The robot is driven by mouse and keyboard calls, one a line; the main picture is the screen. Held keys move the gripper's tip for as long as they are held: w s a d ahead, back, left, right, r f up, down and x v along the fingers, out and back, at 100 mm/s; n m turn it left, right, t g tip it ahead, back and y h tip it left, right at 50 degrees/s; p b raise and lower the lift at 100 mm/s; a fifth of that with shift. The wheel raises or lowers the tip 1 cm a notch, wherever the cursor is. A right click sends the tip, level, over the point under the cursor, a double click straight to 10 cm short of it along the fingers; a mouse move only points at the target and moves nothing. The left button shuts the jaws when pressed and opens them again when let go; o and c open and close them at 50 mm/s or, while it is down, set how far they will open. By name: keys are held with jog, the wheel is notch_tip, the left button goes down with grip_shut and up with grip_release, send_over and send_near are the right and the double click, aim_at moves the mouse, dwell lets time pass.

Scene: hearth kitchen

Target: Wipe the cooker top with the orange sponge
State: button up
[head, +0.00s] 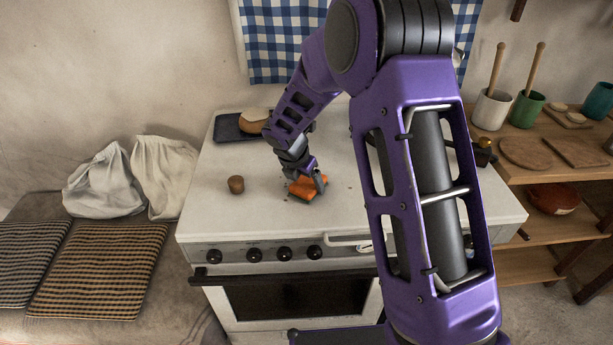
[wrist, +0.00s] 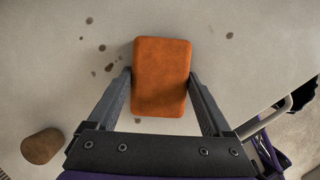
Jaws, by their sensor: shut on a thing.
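The orange sponge (head: 304,188) is on or just above the white cooker top (head: 217,203), near its middle. My gripper (head: 308,184) is shut on it. In the wrist view the sponge (wrist: 161,75) sits between the two fingers of my gripper (wrist: 160,90), one finger against each side. Several small brown spots (wrist: 102,47) mark the cooker top to the left of the sponge, and a few (wrist: 229,35) lie to its right. Whether the sponge touches the surface I cannot tell.
A small brown wooden cup-like object (head: 236,184) stands left of the sponge; it also shows in the wrist view (wrist: 42,146). A dark tray (head: 228,128) with a round brown item (head: 253,121) is at the back left. My arm hides the cooker's right part.

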aim_at(295, 186)
jog(key=shift+s+b, duration=0.3)
jog(key=shift+s, duration=2)
jog(key=shift+a, duration=1.6)
jog(key=shift+w+p, duration=0.95)
jog(key=shift+w, duration=0.6)
jog(key=shift+w+f, duration=0.1)
jog(key=shift+w, duration=6.8)
jog(key=shift+r, duration=3.05)
